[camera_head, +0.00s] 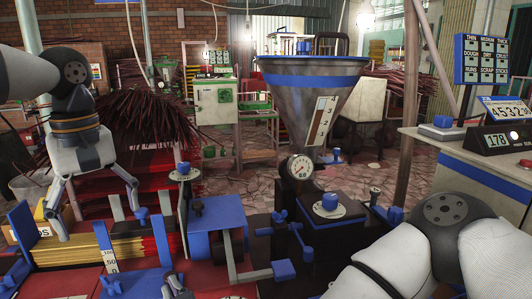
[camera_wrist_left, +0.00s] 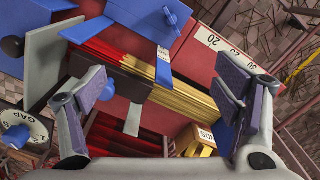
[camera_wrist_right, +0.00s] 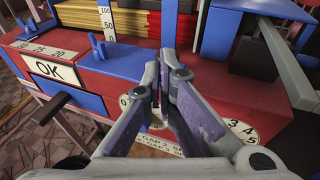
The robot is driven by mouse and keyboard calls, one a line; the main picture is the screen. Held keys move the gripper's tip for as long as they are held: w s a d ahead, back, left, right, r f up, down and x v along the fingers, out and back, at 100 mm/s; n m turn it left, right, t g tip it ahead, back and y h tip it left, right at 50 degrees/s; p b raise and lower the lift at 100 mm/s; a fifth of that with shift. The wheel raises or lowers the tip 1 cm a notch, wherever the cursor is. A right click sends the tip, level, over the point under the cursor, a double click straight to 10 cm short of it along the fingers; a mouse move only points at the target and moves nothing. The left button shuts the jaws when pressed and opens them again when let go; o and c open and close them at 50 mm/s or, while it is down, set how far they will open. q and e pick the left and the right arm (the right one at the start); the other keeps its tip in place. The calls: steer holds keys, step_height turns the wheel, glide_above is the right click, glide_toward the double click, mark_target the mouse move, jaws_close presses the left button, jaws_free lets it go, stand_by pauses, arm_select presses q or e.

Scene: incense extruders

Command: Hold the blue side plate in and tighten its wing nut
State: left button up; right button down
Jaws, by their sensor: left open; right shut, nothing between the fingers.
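A blue plate (camera_head: 145,283), apparently the side plate, lies along the near side of the bundle of red and yellow sticks (camera_head: 140,248). It also shows in the right wrist view (camera_wrist_right: 132,24). A small blue wing nut (camera_head: 110,286) is near it and also shows in the right wrist view (camera_wrist_right: 98,48). My left gripper (camera_head: 97,200) is open, its fingers spread above the stick tray; the sticks lie between them in the left wrist view (camera_wrist_left: 165,95). My right gripper (camera_wrist_right: 158,90) is shut and empty over the red base, near the blue upright; its tips show at the head view's bottom edge (camera_head: 176,288).
A blue housing (camera_head: 208,245) with a grey lever and a metal hopper (camera_head: 312,100) with a gauge are further right. A red base (camera_wrist_right: 75,72) carries an OK sign (camera_wrist_right: 60,72).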

steer(key=shift+w, duration=0.3)
stand_by(0.4)
